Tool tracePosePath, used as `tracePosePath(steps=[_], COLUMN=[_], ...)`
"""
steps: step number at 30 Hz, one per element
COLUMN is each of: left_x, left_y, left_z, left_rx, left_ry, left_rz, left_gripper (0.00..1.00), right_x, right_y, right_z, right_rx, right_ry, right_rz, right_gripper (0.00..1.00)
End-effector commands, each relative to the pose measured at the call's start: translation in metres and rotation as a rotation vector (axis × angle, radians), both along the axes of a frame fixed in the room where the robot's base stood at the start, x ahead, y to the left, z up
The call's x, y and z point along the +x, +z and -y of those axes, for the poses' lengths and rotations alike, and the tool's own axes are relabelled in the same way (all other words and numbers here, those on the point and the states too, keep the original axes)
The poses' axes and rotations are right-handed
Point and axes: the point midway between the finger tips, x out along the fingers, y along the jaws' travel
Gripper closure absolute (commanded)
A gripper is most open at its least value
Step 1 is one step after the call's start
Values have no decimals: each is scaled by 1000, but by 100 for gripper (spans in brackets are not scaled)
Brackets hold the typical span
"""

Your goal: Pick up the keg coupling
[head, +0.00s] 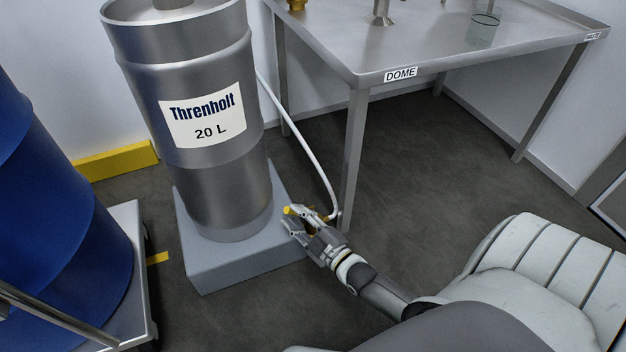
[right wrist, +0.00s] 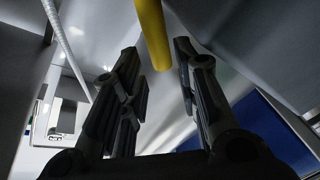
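The keg coupling shows in the head view as a small yellow grip (head: 288,210) with brass-coloured parts beside the end of a white hose, low at the right edge of the grey plinth. My right gripper (head: 291,219) is at it and hides much of it. In the right wrist view, a yellow bar (right wrist: 153,35) reaches down between the two fingers of my right gripper (right wrist: 160,62). Gaps show on both sides of the bar, so the fingers are open around it. My left gripper is not in view.
A steel keg (head: 215,182) labelled "Threnholt 20 L" stands on the grey plinth (head: 240,267). The white hose (head: 300,138) curves down beside a steel table (head: 460,45) marked "DOME". A blue drum (head: 50,210) stands at left. Dark floor under the table is clear.

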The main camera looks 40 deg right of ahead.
Motion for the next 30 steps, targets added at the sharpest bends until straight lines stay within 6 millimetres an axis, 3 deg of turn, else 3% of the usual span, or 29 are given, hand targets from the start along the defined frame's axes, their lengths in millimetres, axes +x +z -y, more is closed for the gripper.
tracePosePath(steps=[7,20,27,30], left_x=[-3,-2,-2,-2], left_y=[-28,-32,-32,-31], left_z=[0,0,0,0], left_rx=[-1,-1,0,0], left_ry=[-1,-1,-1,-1], left_rz=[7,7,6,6], left_gripper=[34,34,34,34], right_x=[28,39,39,39], right_y=[-8,-4,-4,-5], right_z=[-1,-2,-2,-2], right_rx=[-1,-1,-1,-1], right_ry=[2,1,0,0], right_rz=[4,1,0,0], right_gripper=[71,71,100,100])
